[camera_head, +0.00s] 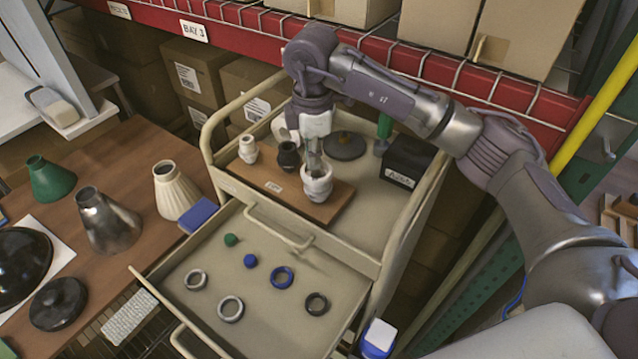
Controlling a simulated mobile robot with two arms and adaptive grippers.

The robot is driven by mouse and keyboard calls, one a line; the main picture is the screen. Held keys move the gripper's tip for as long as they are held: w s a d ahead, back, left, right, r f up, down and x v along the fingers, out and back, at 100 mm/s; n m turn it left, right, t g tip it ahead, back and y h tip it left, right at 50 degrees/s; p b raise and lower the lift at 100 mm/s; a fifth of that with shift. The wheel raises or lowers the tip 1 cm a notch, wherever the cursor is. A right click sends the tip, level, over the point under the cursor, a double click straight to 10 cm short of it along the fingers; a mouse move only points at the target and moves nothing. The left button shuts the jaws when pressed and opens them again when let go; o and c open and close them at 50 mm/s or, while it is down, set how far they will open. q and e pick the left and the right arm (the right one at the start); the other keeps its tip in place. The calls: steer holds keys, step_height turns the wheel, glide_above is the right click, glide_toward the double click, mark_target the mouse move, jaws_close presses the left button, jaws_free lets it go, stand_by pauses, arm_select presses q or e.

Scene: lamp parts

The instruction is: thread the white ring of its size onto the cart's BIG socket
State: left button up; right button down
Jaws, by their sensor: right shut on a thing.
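The cart (375,220) bears a wooden board (275,190) with a small white socket (248,150), a black socket (288,157) and a larger whitish socket (316,192) at its right end. My right gripper (314,163) points down at the larger socket, its fingers close together. It is shut on what looks like a white ring (319,173) at the socket's top. The fingers and the similar colour blur the border between ring and socket, so I cannot tell whether the ring is around it or just above it. My left gripper is out of view.
The open drawer (205,320) holds a large pale grey ring (231,308), a smaller one (196,279), a blue ring (282,276), a dark ring (317,303) and small green and blue pieces. Lampshades crowd the left table.

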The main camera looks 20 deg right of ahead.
steer(key=c, duration=1.7)
jaws_free()
steer(key=shift+s+d+f+m, duration=0.15)
steer(key=shift+s+f+m, duration=0.05)
steer(key=shift+f+m, duration=0.45)
steer(key=o, duration=0.5)
steer(key=shift+w, duration=0.2)
steer(key=shift+r, duration=0.2)
